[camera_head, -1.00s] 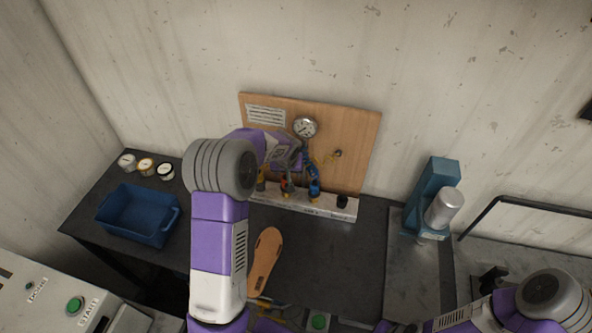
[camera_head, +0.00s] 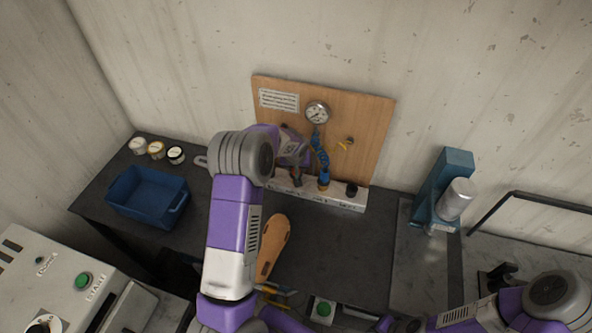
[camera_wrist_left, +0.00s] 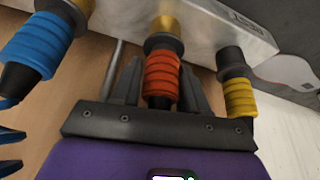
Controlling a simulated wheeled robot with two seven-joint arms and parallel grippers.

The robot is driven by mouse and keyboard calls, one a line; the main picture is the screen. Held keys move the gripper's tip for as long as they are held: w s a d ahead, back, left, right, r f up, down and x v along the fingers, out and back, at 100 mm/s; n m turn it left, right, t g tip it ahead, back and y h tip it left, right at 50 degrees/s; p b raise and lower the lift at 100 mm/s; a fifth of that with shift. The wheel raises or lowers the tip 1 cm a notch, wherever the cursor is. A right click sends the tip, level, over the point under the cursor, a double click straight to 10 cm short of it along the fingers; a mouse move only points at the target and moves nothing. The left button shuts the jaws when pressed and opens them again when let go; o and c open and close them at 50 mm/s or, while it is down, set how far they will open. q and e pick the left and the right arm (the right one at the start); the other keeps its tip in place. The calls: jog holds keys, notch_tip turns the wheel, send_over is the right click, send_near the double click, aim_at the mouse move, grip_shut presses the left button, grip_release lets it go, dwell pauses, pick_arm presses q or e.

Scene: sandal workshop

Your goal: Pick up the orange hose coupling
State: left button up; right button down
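The orange hose coupling (camera_wrist_left: 161,76) is a ribbed orange-red sleeve below a dark collar and a brass fitting on the pale manifold bar (camera_wrist_left: 225,24). It still lines up with its fitting. My left gripper (camera_wrist_left: 161,82) has one dark finger close against each side of the sleeve, with hardly any gap, and looks shut on it.
A blue coupling (camera_wrist_left: 38,50) with a coiled hose and a yellow coupling (camera_wrist_left: 239,97) flank my fingers closely. Behind stands a wooden board (camera_head: 365,115) with a gauge (camera_head: 317,112). A blue bin (camera_head: 140,205) and a sandal sole (camera_head: 272,245) are on the dark bench.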

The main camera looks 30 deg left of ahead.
pick_arm(q)
jog(key=c, duration=0.7)
jog(key=shift+o, duration=0.2)
notch_tip(320, 180, up, 10)
jog(key=shift+r, duration=0.1)
jog(key=shift+r+p, duration=0.9)
jog(key=shift+r, duration=0.6)
jog(key=shift+f, duration=0.1)
